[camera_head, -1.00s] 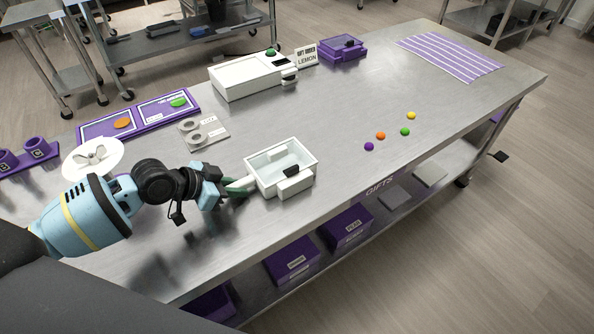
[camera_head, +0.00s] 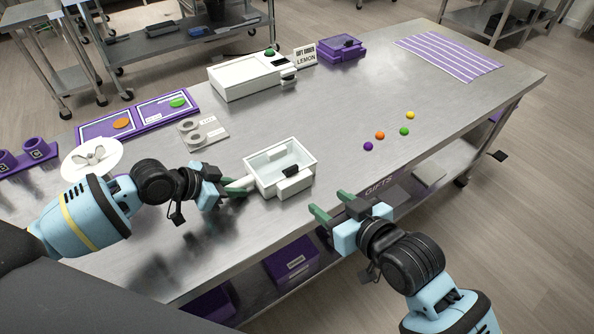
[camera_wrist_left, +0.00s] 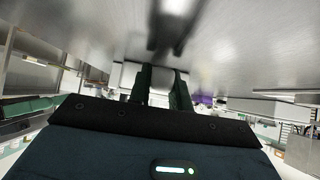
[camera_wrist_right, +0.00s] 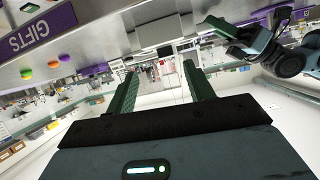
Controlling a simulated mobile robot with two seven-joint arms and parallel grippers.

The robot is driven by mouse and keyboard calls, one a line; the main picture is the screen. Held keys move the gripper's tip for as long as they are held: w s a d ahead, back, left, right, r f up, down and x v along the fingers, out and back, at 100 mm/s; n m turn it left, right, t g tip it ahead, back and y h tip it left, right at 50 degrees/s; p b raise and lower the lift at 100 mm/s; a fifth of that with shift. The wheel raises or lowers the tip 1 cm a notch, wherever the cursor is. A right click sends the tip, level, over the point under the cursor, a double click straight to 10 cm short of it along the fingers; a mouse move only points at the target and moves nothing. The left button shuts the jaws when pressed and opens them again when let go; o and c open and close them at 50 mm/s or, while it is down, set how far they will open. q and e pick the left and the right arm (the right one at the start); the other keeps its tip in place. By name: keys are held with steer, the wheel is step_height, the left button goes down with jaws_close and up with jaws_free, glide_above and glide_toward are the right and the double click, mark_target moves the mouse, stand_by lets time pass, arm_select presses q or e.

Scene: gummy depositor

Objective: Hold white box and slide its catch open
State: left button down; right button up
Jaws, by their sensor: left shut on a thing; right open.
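In the left wrist view the green fingers (camera_wrist_left: 160,82) point at the pale box, and the grip itself is hard to make out. My right gripper (camera_head: 328,206) is open and empty, in front of the box to the lower right, apart from it. The right wrist view shows its two spread fingers (camera_wrist_right: 158,75) with nothing between them.
Several coloured gummies (camera_head: 380,135) lie right of the box. Behind are a white machine (camera_head: 245,78), a purple box (camera_head: 342,49), a LEMON sign (camera_head: 306,55) and purple trays (camera_head: 140,117). A white round piece (camera_head: 92,158) is at left. The table's front edge runs below my right gripper.

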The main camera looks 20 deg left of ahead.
mark_target(293, 170)
steer(key=shift+w+a+r+n, duration=0.25)
steer(key=shift+a+r, duration=0.05)
steer(key=shift+r, duration=0.35)
steer(key=shift+w+a+r+n, duration=0.2)
steer(key=shift+a+r+n, duration=0.1)
steer(key=shift+r, duration=0.3)
steer(key=shift+x, duration=6)
steer(key=shift+s+a, duration=0.1)
